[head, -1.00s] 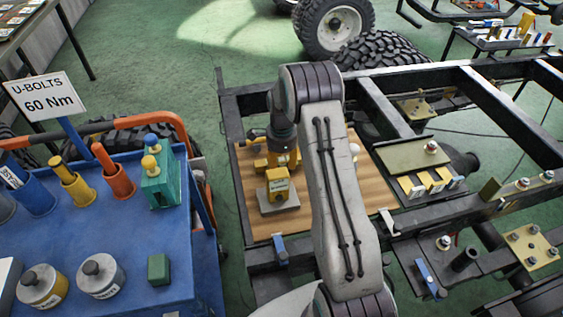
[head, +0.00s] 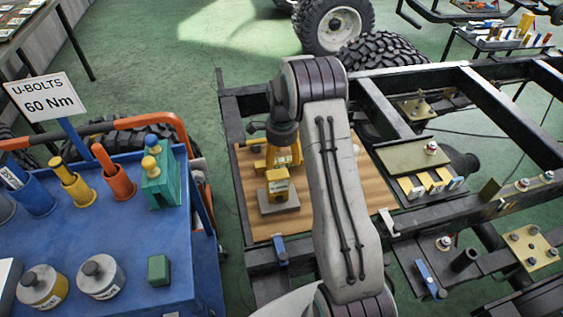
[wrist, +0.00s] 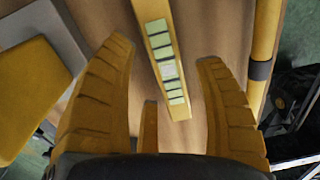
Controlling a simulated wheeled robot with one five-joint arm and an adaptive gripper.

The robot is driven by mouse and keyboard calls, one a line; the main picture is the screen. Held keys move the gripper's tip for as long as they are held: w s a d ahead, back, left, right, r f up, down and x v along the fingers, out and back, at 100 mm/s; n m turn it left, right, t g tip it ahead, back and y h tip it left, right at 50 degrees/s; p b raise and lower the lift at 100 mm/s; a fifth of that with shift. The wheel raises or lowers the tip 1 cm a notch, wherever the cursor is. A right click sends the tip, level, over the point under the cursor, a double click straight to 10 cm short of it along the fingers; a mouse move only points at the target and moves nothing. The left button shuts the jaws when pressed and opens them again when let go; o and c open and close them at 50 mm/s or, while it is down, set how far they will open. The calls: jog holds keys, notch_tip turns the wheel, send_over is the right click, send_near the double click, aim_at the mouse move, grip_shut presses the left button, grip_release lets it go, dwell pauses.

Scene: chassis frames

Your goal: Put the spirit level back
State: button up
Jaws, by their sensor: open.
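A slim yellow bar (wrist: 168,65) with a row of pale green panels, which looks like the spirit level, lies on the wooden board (head: 330,205). In the wrist view its near end lies between the fingers of my gripper (wrist: 165,55). The fingers are spread and apart from the bar on both sides. In the head view my yellow gripper (head: 284,156) points down over the board, and the bar cannot be told apart there behind my gripper and arm.
A yellow block (head: 277,187) on a grey plate stands close in front of my gripper. In the wrist view a yellow rod (wrist: 262,45) with a dark band lies to the right. Black frame rails (head: 232,190) surround the board. A blue cart (head: 110,235) stands at left.

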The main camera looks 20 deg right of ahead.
aim_at(281, 163)
jog(key=s+a+r+n, duration=0.2)
jog(key=s+r, duration=0.1)
jog(key=r, duration=0.5)
jog(key=s+a+r+n, duration=0.2)
jog(key=r, duration=0.6)
jog(key=s+a+r+n+t, duration=0.1)
jog(key=s+a+r+n, duration=0.1)
jog(key=s+n, duration=0.6)
jog(key=s+a+r+n+t, duration=0.2)
jog(key=s+a+n, duration=0.3)
jog(key=s, duration=1.2)
jog(key=shift+n, duration=1.6)
jog(key=shift+s+r+p, duration=0.1)
jog(key=shift+r+p, duration=0.1)
jog(key=shift+p, duration=0.2)
notch_tip(281, 163, up, 5)
jog(key=p, duration=0.4)
jog(key=shift+r+p, duration=0.15)
jog(key=shift+p, duration=0.25)
